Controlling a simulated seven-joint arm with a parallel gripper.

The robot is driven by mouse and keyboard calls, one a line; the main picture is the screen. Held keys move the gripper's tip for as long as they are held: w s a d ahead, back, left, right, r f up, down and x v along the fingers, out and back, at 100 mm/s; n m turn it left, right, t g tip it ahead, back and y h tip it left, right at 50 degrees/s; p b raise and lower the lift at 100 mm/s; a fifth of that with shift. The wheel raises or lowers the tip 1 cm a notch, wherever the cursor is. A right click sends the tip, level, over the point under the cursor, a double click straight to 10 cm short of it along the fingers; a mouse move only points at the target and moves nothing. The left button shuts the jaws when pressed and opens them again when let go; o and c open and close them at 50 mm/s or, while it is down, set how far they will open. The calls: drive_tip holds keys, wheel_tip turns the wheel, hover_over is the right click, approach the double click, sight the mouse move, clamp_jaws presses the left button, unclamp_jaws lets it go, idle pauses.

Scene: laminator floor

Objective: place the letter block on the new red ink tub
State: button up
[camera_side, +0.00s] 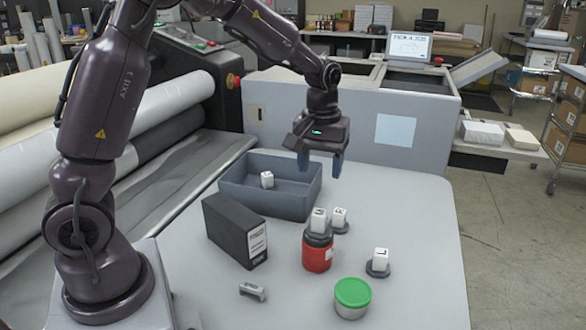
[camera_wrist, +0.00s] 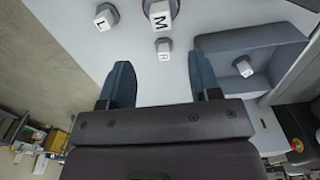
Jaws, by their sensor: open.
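A red ink tub (camera_side: 317,259) with a dark lid stands on the light table. A white letter block (camera_side: 319,221) sits on its lid; it reads M in the wrist view (camera_wrist: 162,13). Behind it a second block (camera_side: 339,215) stands on a grey disc; its letter is unclear. A block marked L (camera_side: 380,257) stands on another disc to the right. A further block (camera_side: 267,179) lies in the grey bin (camera_side: 240,200). My gripper (camera_side: 320,166) is open and empty above the table, behind the tub. Its fingers (camera_wrist: 160,64) show apart in the wrist view.
A tub with a green lid (camera_side: 352,293) stands at the front right. A dark upright box (camera_side: 235,232) stands left of the red tub. A small grey piece (camera_side: 252,291) lies at the front.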

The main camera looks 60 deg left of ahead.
drive_tip(key=s+d+r+m+t, duration=0.2)
drive_tip(key=s+d+r+m, duration=0.1)
drive_tip(key=s, duration=0.7)
drive_tip(key=s+d+r+m+t, duration=0.3)
drive_tip(key=s+d+r+m, duration=0.1)
drive_tip(key=s+r, duration=0.4)
drive_tip(key=shift+s+m, duration=0.9)
drive_tip(key=shift+s, duration=0.05)
